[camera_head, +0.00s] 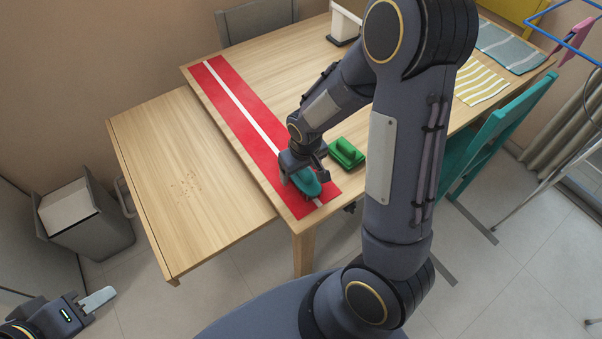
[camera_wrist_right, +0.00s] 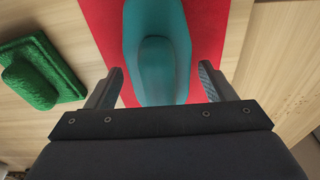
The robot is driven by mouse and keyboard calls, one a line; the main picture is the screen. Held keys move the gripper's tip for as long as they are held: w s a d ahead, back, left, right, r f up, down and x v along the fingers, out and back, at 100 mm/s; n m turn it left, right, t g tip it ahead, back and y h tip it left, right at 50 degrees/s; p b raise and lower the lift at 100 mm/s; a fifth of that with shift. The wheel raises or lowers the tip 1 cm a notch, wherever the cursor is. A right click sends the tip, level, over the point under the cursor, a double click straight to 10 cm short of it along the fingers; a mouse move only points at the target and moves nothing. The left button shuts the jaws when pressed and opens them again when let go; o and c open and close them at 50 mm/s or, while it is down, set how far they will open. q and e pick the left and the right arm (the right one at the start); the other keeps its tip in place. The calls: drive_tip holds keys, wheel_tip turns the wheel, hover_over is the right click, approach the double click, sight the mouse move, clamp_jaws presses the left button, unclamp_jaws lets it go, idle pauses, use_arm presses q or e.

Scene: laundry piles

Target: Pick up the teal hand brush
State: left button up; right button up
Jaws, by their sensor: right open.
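The teal hand brush (camera_head: 307,184) lies on a red runner with a white stripe (camera_head: 234,105) near the front end of the table. It also shows in the right wrist view (camera_wrist_right: 157,50), running lengthwise between my fingers. My right gripper (camera_head: 300,176) is over the brush from above. In the wrist view its two open fingers (camera_wrist_right: 160,85) stand on either side of the brush, with a gap at each side. My left gripper (camera_head: 88,303) is low at the lower left, far from the brush; its jaw opening is not clear.
A green block-like object (camera_head: 346,153), also in the wrist view (camera_wrist_right: 38,75), sits on the table close beside the runner. A lower wooden surface (camera_head: 185,170) with crumbs adjoins the table. A grey bin (camera_head: 85,222) stands at left, a teal chair (camera_head: 490,135) at right.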

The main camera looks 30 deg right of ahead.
drive_tip(key=shift+c, duration=0.3)
drive_tip(key=c, duration=1)
drive_tip(key=shift+c, duration=0.2)
drive_tip(key=shift+r, duration=0.15)
drive_tip(key=shift+r, duration=0.25)
wheel_tip(320, 180, up, 3)
drive_tip(key=shift+w+f, duration=0.1)
drive_tip(key=shift+w, duration=0.05)
drive_tip(key=s+a+r, duration=0.9)
drive_tip(key=a, duration=0.2)
drive_tip(key=shift+r, duration=0.25)
drive_tip(key=shift+s, duration=0.1)
